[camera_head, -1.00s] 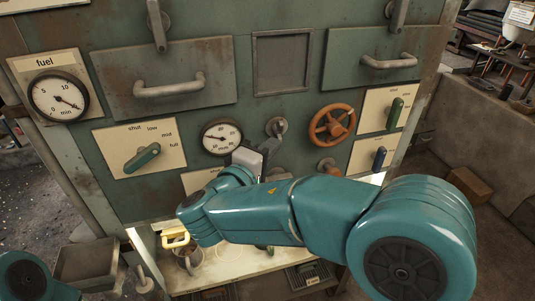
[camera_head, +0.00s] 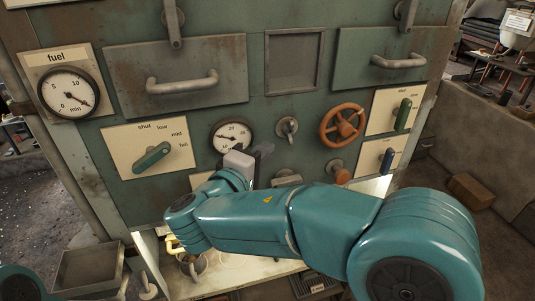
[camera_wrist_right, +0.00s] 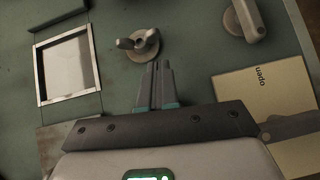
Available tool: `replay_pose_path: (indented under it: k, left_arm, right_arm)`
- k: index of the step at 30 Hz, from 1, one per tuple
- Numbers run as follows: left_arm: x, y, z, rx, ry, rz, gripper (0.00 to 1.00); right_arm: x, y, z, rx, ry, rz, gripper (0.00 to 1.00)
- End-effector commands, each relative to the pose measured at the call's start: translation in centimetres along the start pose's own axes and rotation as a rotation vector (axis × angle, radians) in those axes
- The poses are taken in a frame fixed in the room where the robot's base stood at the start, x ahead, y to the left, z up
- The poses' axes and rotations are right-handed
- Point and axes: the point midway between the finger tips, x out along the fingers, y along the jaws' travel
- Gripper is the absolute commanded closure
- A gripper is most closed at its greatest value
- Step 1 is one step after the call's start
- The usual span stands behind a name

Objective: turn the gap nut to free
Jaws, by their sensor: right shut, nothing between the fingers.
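A small grey metal nut with wings (camera_head: 288,127), which I take as the gap nut, sits on a round base on the green panel, between the gauge and the orange handwheel. A winged nut on a round base (camera_wrist_right: 138,45) also shows in the right wrist view, just beyond the fingertips. My right gripper (camera_head: 264,150) is in front of the panel, below and left of the nut in the head view. Its fingers (camera_wrist_right: 157,66) are together and empty, with no clear contact on the nut. My left gripper is not in view; only part of my left arm shows.
An orange handwheel (camera_head: 342,125) is right of the nut, with an orange knob (camera_head: 340,172) below. A gauge (camera_head: 232,137) is at its left, near my right gripper. Lever plates (camera_head: 152,145) flank these. A lit bench (camera_head: 240,275) lies below the panel.

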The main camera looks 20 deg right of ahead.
Motion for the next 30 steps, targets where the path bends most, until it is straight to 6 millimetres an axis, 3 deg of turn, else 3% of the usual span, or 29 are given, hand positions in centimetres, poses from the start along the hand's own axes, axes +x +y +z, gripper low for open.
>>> replay_pose_path:
  k: [2,16,21,30]
  left_arm:
    - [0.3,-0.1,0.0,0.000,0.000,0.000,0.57]
    - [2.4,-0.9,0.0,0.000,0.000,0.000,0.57]
    - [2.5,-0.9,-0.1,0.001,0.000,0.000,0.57]
    - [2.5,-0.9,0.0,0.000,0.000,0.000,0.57]
  right_arm:
    - [-0.1,-0.1,-0.1,0.001,0.000,0.001,1.00]
    - [-8.6,-0.7,0.2,0.000,0.001,0.001,1.00]
    - [-9.7,-0.7,0.2,0.001,-0.001,0.000,1.00]
    - [-9.8,-0.6,0.1,0.001,-0.001,0.000,1.00]
